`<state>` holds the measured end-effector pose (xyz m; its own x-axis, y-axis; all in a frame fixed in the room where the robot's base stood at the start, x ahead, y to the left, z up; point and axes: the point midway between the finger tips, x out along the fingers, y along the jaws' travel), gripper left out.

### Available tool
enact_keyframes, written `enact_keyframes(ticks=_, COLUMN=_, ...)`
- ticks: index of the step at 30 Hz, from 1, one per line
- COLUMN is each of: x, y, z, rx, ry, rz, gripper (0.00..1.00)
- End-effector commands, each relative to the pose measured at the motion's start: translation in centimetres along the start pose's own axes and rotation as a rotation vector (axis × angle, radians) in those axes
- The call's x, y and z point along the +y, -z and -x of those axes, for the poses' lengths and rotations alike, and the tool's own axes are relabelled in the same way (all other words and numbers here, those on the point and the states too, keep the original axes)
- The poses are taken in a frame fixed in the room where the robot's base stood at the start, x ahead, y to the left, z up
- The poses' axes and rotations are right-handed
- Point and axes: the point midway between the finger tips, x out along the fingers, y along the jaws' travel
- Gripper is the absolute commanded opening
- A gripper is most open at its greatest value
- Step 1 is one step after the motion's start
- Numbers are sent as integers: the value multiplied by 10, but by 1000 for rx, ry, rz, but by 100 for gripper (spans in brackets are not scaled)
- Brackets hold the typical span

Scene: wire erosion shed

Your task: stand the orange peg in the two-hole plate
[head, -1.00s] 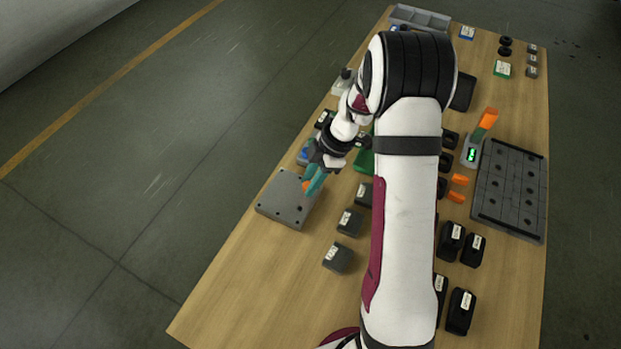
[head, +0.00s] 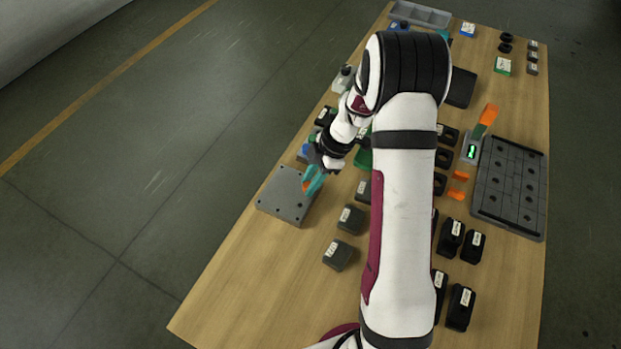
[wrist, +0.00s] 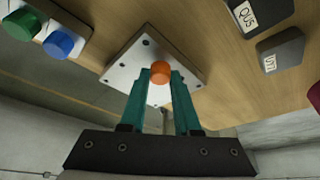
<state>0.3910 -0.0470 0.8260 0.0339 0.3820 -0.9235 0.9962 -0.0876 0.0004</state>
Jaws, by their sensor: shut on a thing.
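The orange peg (wrist: 160,72) is between the teal fingers of my gripper (wrist: 158,88) in the wrist view, with its round end showing. My gripper is shut on it. In the head view, my gripper (head: 314,178) is over the right part of the grey two-hole plate (head: 278,198), and a bit of orange shows beside the fingers. The plate also shows behind the peg in the wrist view (wrist: 126,58), with small holes near its corners. The fingers and peg cover part of the plate. I cannot tell whether the peg touches the plate or is in a hole.
Dark labelled blocks (head: 338,255) stand right of the plate. Green (wrist: 20,24) and blue (wrist: 58,43) round-topped pieces stand beside it in the wrist view. A dark grid plate (head: 510,188) lies at the far right. The table's front left is bare.

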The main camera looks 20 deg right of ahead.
Motion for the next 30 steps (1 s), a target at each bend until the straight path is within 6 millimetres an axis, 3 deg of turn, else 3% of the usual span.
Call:
enact_keyframes(ticks=9, x=0, y=-2, z=-4, rx=0, ry=1, rz=0, gripper=0)
enact_keyframes(ticks=10, x=0, y=-2, z=-4, rx=0, ry=0, rz=0, gripper=34)
enact_keyframes(ticks=15, x=0, y=-2, z=-4, rx=0, ry=0, rz=0, gripper=65)
enact_keyframes(ticks=24, x=0, y=-1, z=-3, rx=0, ry=0, rz=0, gripper=66)
enact_keyframes(ticks=30, x=0, y=5, z=12, rx=0, ry=-1, rz=1, gripper=66)
